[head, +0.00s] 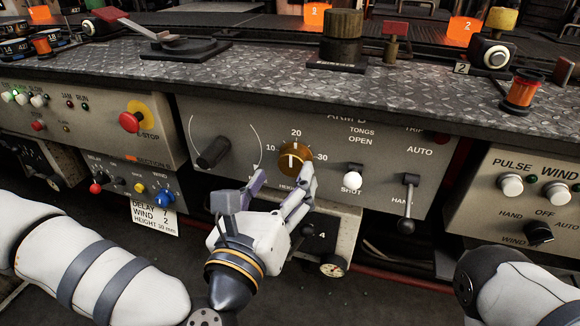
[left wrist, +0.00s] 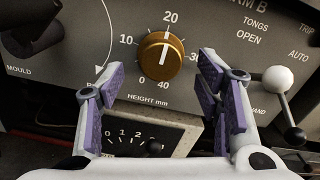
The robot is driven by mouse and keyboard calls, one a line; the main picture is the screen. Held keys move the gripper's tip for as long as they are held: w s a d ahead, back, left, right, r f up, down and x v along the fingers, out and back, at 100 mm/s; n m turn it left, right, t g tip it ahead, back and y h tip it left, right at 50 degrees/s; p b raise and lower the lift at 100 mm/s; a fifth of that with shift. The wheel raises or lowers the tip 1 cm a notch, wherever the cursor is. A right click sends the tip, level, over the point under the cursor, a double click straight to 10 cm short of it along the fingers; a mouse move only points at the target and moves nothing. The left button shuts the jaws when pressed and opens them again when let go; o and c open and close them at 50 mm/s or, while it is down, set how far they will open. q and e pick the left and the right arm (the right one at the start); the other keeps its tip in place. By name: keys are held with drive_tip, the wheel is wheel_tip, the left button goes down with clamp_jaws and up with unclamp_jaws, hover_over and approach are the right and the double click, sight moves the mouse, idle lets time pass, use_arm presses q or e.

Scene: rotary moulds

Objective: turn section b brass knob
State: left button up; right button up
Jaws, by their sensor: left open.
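The brass knob (head: 295,158) sits on the grey panel under the ARM B label, on a HEIGHT mm dial. In the left wrist view the knob (left wrist: 161,57) has a white pointer line directed upward, near the 20 mark. My left gripper (head: 284,180) is open, just in front of and below the knob. In the left wrist view its purple-padded fingers (left wrist: 162,85) stand apart to the lower left and lower right of the knob, with nothing between the pads. My right gripper is out of view; part of my right arm shows at the lower right.
A black MOULD knob (head: 213,152) is left of the dial. A card (head: 154,217) reads HEIGHT 30 mm. A metal ledge (head: 270,82) overhangs the panel.

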sight(292, 167)
use_arm(q)
drive_tip(key=x, duration=0.4)
drive_tip(key=shift+w+d, duration=0.1)
drive_tip(key=shift+w, duration=0.05)
drive_tip(key=c, duration=1.2)
drive_tip(key=shift+o, duration=0.2)
